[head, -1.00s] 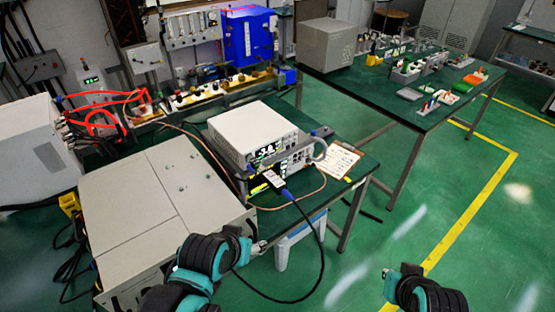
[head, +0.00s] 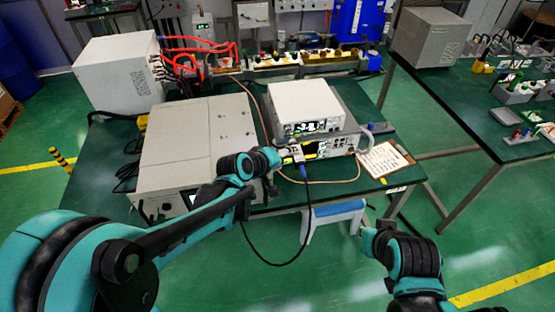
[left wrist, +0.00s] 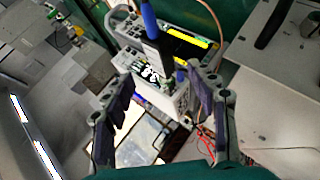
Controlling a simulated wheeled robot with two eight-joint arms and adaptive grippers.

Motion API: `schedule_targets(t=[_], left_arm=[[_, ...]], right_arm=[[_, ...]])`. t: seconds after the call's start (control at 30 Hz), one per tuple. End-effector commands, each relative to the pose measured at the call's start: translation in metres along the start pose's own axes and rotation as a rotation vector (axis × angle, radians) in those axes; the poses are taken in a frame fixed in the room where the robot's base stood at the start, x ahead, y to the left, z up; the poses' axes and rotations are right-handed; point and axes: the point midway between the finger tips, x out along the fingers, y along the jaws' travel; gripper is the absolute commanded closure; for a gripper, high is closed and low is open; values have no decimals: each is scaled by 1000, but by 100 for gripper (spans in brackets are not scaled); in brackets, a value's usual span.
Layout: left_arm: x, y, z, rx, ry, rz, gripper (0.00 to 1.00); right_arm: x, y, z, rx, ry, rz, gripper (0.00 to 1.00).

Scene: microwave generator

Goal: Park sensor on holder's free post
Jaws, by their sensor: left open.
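The sensor (head: 297,158), a small dark body with a pale label and a blue cable end, sits at the front of the lower instrument (head: 325,149). Its black cable hangs in a loop below. My left gripper (head: 275,170) is just left of the sensor. In the left wrist view, its two fingers (left wrist: 162,88) are spread apart, with the sensor's blue cable end (left wrist: 149,18) beyond them. A small dark stand with blue on it (head: 379,127), possibly the holder, is right of the instruments; its posts are too small to tell. My right gripper (head: 369,238) is low at right, its jaws unclear.
A white instrument (head: 303,104) is stacked on the lower one. A large grey box (head: 198,145) stands left of them. A clipboard (head: 385,159) lies at the right table edge, and a blue-topped stool (head: 335,212) stands below. The floor at front right is clear.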

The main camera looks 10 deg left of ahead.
Motion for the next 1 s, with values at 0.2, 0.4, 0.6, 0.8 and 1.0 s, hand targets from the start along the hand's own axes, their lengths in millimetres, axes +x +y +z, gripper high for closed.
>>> schedule_targets(t=[0.2, 0.4, 0.6, 0.8, 1.0], left_arm=[[18, -2, 2, 2, -1, 0, 43], [40, -2, 1, 4, -1, -1, 43], [61, -2, 1, 3, 0, -1, 43], [79, -2, 1, 4, 0, -1, 43], [90, -1, 1, 3, 0, -2, 43]], right_arm=[[10, 0, 8, 0, 0, 0, 100], [20, 0, 14, 0, 0, 0, 100], [30, 0, 21, 0, 0, 0, 100], [38, 0, 27, 0, 0, 0, 100], [42, 0, 30, 0, 0, 0, 100]])
